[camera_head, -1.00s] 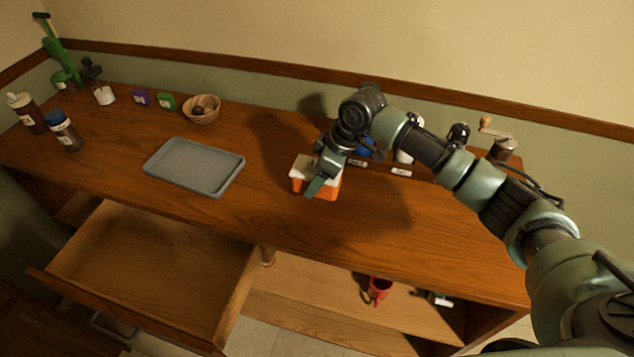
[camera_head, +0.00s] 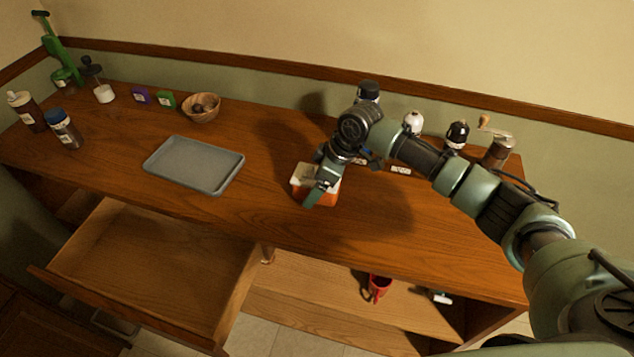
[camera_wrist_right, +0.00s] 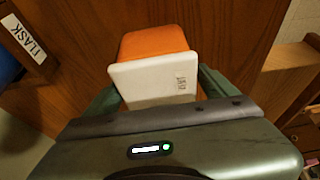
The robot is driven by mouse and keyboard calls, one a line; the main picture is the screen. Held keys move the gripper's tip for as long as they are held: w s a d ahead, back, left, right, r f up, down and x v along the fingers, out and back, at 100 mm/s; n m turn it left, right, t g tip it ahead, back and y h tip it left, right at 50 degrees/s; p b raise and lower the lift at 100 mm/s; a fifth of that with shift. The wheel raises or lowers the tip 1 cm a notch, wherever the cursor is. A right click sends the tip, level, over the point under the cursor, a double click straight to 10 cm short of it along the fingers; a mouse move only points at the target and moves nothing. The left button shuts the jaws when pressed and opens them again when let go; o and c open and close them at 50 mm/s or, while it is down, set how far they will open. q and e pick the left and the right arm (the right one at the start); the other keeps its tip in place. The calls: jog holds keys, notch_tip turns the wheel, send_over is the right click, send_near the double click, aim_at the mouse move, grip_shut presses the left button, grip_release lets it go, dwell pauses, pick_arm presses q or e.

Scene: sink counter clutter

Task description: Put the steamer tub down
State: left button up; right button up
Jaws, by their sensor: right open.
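The steamer tub (camera_head: 301,183) is an orange tub with a white lid, on the wooden counter right of the grey tray. In the right wrist view the tub (camera_wrist_right: 154,44) shows its orange body and its white lid with a small printed label. My right gripper (camera_head: 321,191) is at the tub and hides part of it. In the wrist view its fingers (camera_wrist_right: 158,86) are open, one on each side of the tub. I cannot tell whether a finger still touches it. The tub's underside is hidden. My left gripper is not in view.
A grey tray (camera_head: 194,165) lies to the left, with a wooden bowl (camera_head: 201,108) behind it. Several bottles and a grinder (camera_head: 497,152) stand behind my right arm. A drawer (camera_head: 150,272) is open below.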

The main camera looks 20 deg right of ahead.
jog(key=b+v, duration=0.1)
jog(key=v, duration=1.1)
jog(key=shift+d+r, duration=0.1)
jog(key=shift+s, duration=0.1)
